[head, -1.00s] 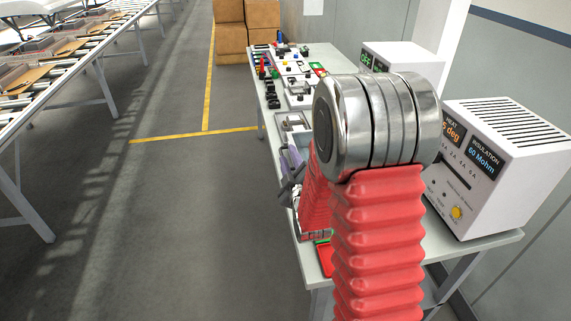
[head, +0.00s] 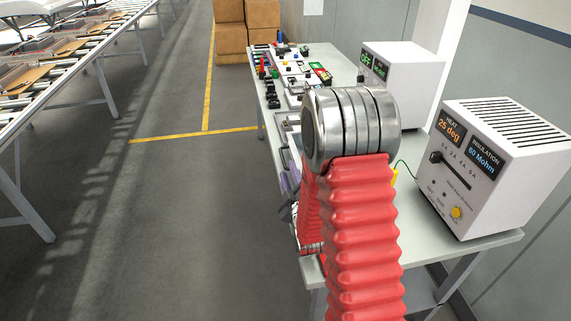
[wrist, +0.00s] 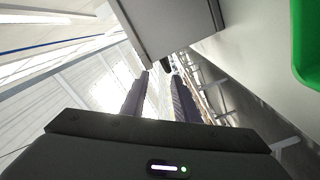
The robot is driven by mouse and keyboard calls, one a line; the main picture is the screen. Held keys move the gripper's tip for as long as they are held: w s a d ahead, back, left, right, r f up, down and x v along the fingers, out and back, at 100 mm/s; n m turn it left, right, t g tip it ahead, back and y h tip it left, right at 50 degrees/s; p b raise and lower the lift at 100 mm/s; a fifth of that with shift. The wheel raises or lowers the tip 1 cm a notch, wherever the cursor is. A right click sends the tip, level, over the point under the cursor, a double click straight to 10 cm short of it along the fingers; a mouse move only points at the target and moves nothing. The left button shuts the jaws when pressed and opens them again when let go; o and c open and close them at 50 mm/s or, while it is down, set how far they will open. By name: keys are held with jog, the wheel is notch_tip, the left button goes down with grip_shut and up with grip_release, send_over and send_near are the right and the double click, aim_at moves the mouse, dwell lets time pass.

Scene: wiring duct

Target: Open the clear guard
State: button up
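I cannot make out the clear guard for sure in either view. In the wrist view, the two dark ridged fingers of my gripper (wrist: 162,82) stand apart with a gap between them, and nothing shows held. A pale grey box-like body (wrist: 165,28) lies beyond the fingertips, with a small dark knob (wrist: 166,63) at its lower edge, in line with the gap. I cannot tell if the fingers touch it. In the head view, my red-sleeved arm hides most of my gripper (head: 289,184), which is at the bench's left edge.
The grey bench (head: 462,248) carries a white meter box (head: 490,165) at right and another white box (head: 405,75) behind. Small switches and coloured parts (head: 290,75) crowd its far end. A green thing (wrist: 307,40) shows at the wrist view's right edge. The floor left of the bench is clear.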

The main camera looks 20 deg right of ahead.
aim_at(284, 162)
jog(key=shift+f, duration=0.9)
jog(key=w, duration=0.3)
jog(key=w+d, duration=0.1)
jog(key=w, duration=0.3)
jog(key=shift+w+d, duration=0.2)
grip_shut()
jog(key=shift+s+a+f, duration=0.1)
jog(key=shift+f, duration=0.15)
jog(key=shift+a+r, duration=0.2)
jog(key=shift+r, duration=0.1)
